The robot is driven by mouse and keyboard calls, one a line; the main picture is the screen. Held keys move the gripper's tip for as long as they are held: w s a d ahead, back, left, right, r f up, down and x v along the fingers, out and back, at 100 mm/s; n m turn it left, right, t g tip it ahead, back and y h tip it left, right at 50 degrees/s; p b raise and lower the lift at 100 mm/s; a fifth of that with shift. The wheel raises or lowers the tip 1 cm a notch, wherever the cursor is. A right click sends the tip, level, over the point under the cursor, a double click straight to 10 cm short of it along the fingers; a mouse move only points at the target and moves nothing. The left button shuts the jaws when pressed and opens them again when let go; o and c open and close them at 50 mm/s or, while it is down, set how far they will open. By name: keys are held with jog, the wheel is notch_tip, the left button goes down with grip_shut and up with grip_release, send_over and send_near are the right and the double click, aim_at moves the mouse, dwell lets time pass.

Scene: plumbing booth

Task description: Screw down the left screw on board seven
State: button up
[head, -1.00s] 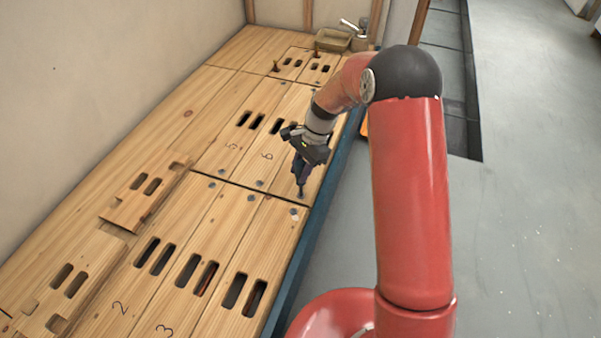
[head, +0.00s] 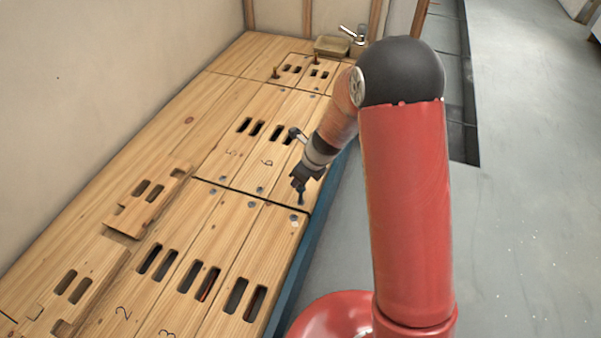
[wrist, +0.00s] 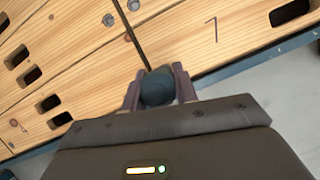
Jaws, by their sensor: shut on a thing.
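Board seven (wrist: 215,55) shows its number beside my gripper in the wrist view. In the head view it is the rightmost board (head: 312,130) of the far row, partly behind my arm. My gripper (head: 299,184) points down at its near end. In the wrist view my gripper (wrist: 157,90) is shut on a dark blue-grey rounded piece (wrist: 157,84), which looks like a screwdriver handle. Its lower part (head: 301,199) reaches down close to the wood by the board's near edge. The screw below it is hidden, and I cannot tell whether the tip touches it.
Grey screw heads, such as one (head: 295,217) and another (head: 260,189), dot the neighbouring boards by the seam. A loose slotted board (head: 135,212) lies tilted at left. Two upright brownish pegs (head: 276,72), a box (head: 332,45) and a tap (head: 352,33) are at the back.

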jog(key=shift+n+g, duration=0.3)
jog(key=shift+n, duration=0.4)
notch_tip(320, 180, up, 8)
jog(key=p, duration=0.8)
jog(key=shift+s+f, duration=0.1)
